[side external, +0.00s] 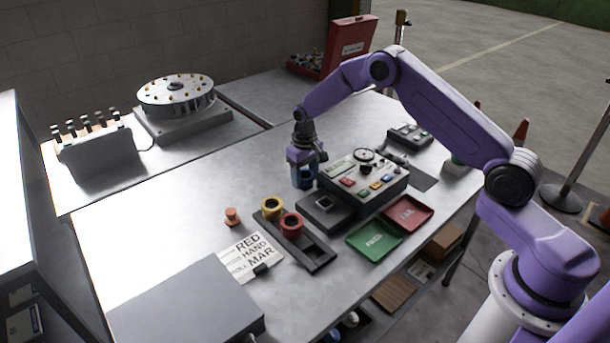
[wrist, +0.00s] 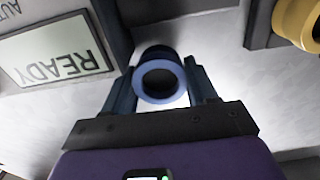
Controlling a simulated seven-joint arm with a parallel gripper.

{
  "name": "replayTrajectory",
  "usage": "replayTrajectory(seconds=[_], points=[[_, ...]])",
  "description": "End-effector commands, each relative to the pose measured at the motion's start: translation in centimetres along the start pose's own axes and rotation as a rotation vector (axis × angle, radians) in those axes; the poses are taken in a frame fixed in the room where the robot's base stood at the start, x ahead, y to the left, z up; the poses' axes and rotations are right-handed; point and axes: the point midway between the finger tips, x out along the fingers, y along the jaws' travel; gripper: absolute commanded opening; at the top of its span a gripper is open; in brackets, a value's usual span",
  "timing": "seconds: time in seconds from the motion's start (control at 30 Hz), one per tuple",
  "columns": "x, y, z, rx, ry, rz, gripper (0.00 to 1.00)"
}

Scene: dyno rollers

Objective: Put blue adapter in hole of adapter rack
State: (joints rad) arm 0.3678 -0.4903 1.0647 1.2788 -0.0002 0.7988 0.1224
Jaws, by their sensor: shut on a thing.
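My gripper (side external: 304,181) points down over the table, just left of the grey tester box. It is shut on the blue adapter, a ring-shaped piece that shows between both fingers in the wrist view (wrist: 160,100). The adapter is held above the surface; its lower side is hard to make out in the side view. The dark adapter rack (side external: 317,254) lies in front of my gripper in the side view. A yellow adapter (side external: 271,206) and a red adapter (side external: 291,226) stand on it, and its near end is bare. The yellow one also shows in the wrist view (wrist: 290,18).
The tester box (side external: 368,183) with a READY display stands right of my gripper, with a dark block (side external: 323,212) before it. A green tray (side external: 374,240), a red tray (side external: 408,213), an orange piece (side external: 232,216) and a printed card (side external: 248,256) lie nearby.

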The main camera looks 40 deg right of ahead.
Motion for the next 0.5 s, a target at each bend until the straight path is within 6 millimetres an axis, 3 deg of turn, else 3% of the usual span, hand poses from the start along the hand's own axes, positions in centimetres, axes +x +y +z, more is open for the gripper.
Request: replayTrajectory(seconds=[0.23, 0.27, 0.3, 0.5], points=[[0.29, 0.00, -0.02, 0.000, 0.000, 0.000, 0.13], [0.25, 0.02, -0.02, 0.000, 0.000, 0.000, 0.67], [0.24, 0.02, -0.02, 0.000, 0.000, 0.000, 0.80], [0.23, 0.02, -0.01, 0.000, 0.000, 0.000, 0.83]])
